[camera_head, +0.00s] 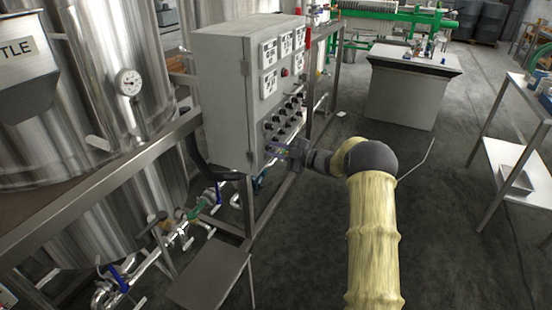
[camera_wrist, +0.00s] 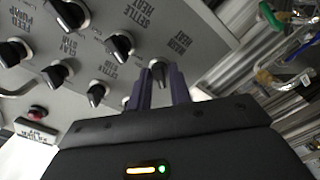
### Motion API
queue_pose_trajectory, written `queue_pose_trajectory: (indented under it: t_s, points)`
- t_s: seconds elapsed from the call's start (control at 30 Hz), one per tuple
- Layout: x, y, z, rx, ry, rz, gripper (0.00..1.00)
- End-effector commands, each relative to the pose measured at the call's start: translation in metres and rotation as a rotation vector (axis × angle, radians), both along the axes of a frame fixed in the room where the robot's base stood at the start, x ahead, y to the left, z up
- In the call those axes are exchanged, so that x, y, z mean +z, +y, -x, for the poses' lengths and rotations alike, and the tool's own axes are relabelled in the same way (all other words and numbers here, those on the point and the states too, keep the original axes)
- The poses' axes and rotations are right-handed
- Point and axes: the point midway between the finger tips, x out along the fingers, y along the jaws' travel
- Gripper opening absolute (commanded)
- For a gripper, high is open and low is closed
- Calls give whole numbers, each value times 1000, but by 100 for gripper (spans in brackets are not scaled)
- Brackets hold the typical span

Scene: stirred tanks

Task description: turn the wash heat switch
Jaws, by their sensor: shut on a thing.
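The wash heat switch (camera_wrist: 158,69) is a black knob with a pale pointer, on the grey control panel (camera_wrist: 205,50) in the wrist view. Its label shows upside down just above it. My gripper (camera_wrist: 159,77) is shut on this knob, with one dark purple finger on each side. In the head view my gripper (camera_head: 279,150) reaches the lower part of the control cabinet (camera_head: 220,95) from the right. The gripper and wrist hide the held knob there.
A red button (camera_wrist: 38,111) sits at lower left. Pipes and valves (camera_wrist: 285,80) lie beyond the panel's right edge. Open floor (camera_head: 450,190) lies right of my arm.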

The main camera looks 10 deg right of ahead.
Motion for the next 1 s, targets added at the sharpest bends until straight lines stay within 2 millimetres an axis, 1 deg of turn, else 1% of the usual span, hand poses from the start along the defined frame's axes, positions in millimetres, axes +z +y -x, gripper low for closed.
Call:
queue_pose_trajectory:
  t_s: [0.03, 0.3, 0.83, 0.87, 0.9, 1.0]
  points:
    - [-4, 1, 0, 2, -29, 19, 0]
    - [-2, 1, 0, 2, -137, 99, 0]
    - [0, 1, 0, 3, -165, 120, 0]
    - [0, 1, 0, 3, -165, 120, 24]
    - [0, 1, 0, 3, -165, 120, 31]
    - [0, 1, 0, 2, -164, 119, 31]
